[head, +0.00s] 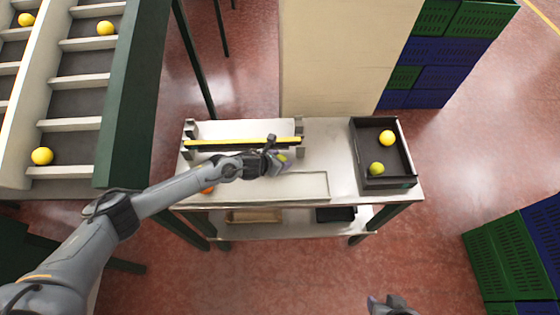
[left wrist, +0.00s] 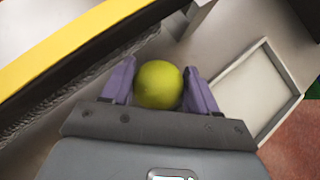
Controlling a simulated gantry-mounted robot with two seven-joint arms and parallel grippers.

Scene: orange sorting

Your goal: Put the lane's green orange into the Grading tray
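The green orange (left wrist: 158,85) sits between the purple fingertips of my left gripper (left wrist: 160,82) in the left wrist view, with both fingers against its sides. In the head view my left gripper (head: 277,160) is over the table, just in front of the yellow-edged lane rail (head: 242,142), and only a sliver of the green orange (head: 283,158) shows. I cannot tell whether it still touches the surface. A dark open tray (head: 353,150) at the table's right end holds a yellow orange (head: 387,138) and a greenish one (head: 377,169). My right gripper (head: 390,304) is only partly visible at the bottom edge.
A shallow pale tray (head: 310,199) lies at the table's front, also visible in the left wrist view (left wrist: 265,63). A reddish-orange fruit (head: 207,190) is partly hidden by my left arm. A conveyor (head: 75,100) stands left. Stacked crates (head: 440,60) stand beyond the table.

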